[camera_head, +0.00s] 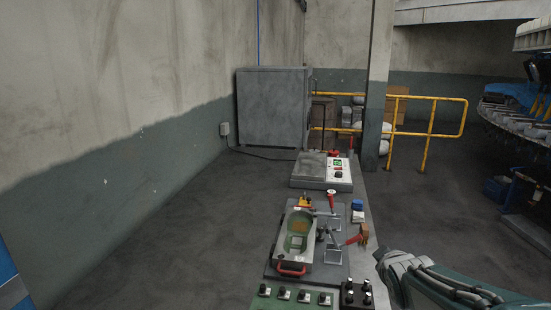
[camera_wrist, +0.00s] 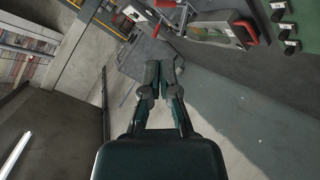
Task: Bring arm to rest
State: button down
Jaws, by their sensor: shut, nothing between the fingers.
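My gripper (camera_wrist: 160,75) shows in the wrist view with its two dark fingers together and nothing between them. In the head view, a grey-green part of my arm (camera_head: 430,283) reaches in from the lower right, beside the right edge of the bench. I cannot make out the fingers clearly there.
The bench holds an open sole mould (camera_head: 299,240) with a red handle (camera_head: 291,270), red-tipped clamps, a control box (camera_head: 335,174) and a green switch panel (camera_head: 290,295). A grey cabinet (camera_head: 272,108) and yellow railing (camera_head: 428,135) stand behind.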

jog(key=s+a+m+g+y, duration=0.1)
jog(key=s+a+m+g, duration=0.2)
jog(key=s, duration=0.9)
jog(key=s+a+f+m+g, duration=0.1)
jog(key=s+a+m+g, duration=0.2)
jog(key=s, duration=0.9)
jog(key=shift+a+m+y, duration=0.4)
jog(key=shift+a+m, duration=0.1)
jog(key=shift+a, duration=0.6)
